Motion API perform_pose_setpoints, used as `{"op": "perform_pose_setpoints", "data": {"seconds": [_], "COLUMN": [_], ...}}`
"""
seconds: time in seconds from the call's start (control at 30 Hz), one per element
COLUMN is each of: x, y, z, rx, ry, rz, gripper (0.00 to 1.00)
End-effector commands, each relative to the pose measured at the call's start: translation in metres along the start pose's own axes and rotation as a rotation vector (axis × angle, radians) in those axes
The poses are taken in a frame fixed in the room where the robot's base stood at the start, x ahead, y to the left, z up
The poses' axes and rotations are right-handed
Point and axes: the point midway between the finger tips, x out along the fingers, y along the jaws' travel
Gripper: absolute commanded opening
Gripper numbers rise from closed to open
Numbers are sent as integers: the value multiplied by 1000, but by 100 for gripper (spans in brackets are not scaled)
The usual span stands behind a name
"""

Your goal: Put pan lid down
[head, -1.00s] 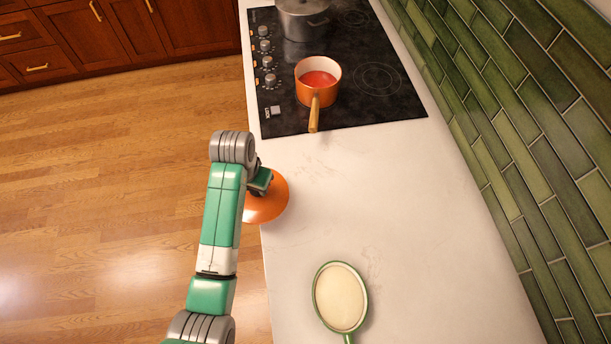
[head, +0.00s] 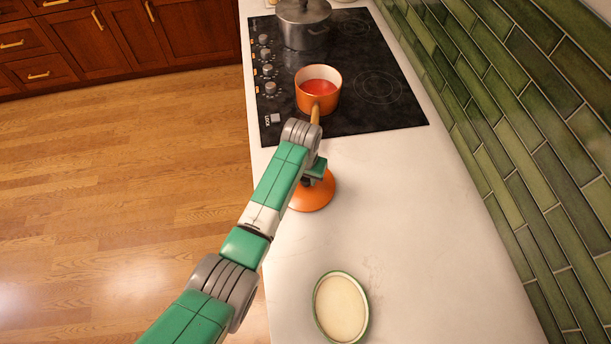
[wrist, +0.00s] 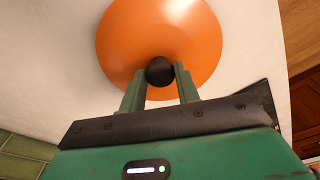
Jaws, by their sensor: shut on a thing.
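The orange pan lid (head: 318,194) is over the white countertop, just in front of the hob, in the head view. In the wrist view the lid (wrist: 160,30) shows as a round orange disc with a dark knob (wrist: 160,71). My gripper (wrist: 160,75) is shut on that knob, one finger on each side. In the head view my gripper (head: 314,172) is above the lid, and my arm hides the lid's left part. I cannot tell whether the lid touches the counter. The orange pan (head: 304,101) with red contents stands on the hob, its handle partly hidden behind my arm.
A steel pot (head: 303,25) stands at the back of the black hob (head: 385,110). A green-rimmed cream oval dish (head: 341,308) lies on the near counter. The countertop (head: 420,220) right of the lid is clear, up to the green tiled wall (head: 520,130).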

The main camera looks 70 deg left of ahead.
Motion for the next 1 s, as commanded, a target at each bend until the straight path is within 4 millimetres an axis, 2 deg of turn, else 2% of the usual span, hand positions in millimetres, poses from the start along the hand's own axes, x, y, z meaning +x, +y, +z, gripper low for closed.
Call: {"op": "perform_pose_setpoints", "data": {"seconds": [0.3,0.33,0.43,0.67,0.77,0.87,1.0], "x": [4,3,3,3,-4,-24,-61], "y": [0,0,0,0,0,0,0], "z": [0,0,0,0,-1,-2,-2], "rx": [1,1,1,1,1,1,1], "ry": [3,2,2,2,4,5,7], "rz": [0,0,0,0,0,0,0], "gripper": [4,36,53,53,53,53,53]}}
